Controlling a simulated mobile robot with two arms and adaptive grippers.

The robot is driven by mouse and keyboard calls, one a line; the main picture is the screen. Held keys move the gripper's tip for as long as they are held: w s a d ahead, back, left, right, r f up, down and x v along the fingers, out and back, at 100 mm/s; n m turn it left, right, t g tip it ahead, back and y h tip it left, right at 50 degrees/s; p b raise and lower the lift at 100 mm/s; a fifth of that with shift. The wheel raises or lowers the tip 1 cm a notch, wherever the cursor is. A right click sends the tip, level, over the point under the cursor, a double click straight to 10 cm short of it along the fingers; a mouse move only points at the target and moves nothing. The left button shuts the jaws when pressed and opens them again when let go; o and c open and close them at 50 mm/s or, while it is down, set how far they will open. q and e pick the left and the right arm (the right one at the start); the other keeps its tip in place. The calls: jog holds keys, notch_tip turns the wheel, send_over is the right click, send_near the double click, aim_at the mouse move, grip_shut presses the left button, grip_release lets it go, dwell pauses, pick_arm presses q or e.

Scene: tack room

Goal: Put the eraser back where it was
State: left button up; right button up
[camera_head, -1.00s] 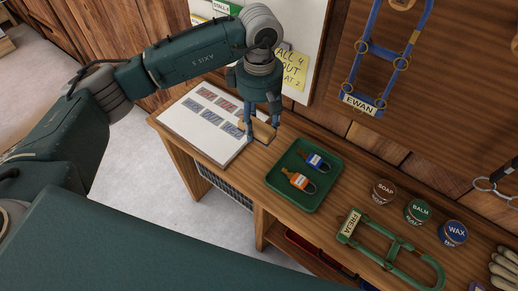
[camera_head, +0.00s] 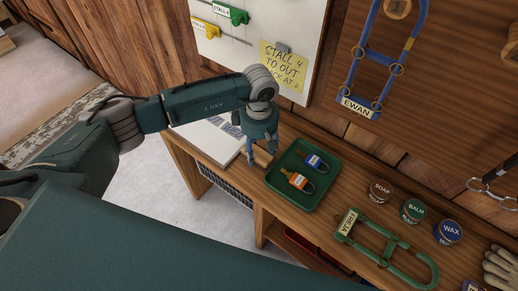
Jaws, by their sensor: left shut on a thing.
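My left gripper (camera_head: 262,157) is shut on a small brown block, apparently the eraser (camera_head: 263,158), at the left part of the wooden bench. The fingers hide part of the block, and I cannot tell whether it touches the bench top. The gripper points down, just left of the green tray (camera_head: 272,180) and beside the white printed board (camera_head: 207,137), which my arm partly covers. A whiteboard (camera_head: 237,51) stands behind, with a yellow note (camera_head: 283,68) and a grey clip or magnet. My right gripper is out of view.
The tray holds a blue padlock (camera_head: 314,162) and an orange one (camera_head: 298,181). Soap (camera_head: 380,191), balm (camera_head: 414,210) and wax (camera_head: 448,232) tins and a green halter-like frame (camera_head: 385,244) lie right on the bench (camera_head: 320,215). A blue frame (camera_head: 372,55) hangs on the wall.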

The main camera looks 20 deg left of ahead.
aim_at(259, 150)
pick_arm(q)
jog(key=shift+f, duration=0.2)
jog(key=o, duration=1.1)
jog(key=shift+c, duration=0.2)
jog(key=shift+o, duration=0.9)
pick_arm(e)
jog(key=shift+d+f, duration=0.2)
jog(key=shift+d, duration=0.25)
pick_arm(q)
jog(key=shift+r, duration=0.1)
jog(key=shift+r, duration=0.5)
notch_tip(259, 150, up, 11)
jog(key=b, duration=0.2)
jog(key=shift+r+b, duration=0.15)
jog(key=shift+b, duration=0.15)
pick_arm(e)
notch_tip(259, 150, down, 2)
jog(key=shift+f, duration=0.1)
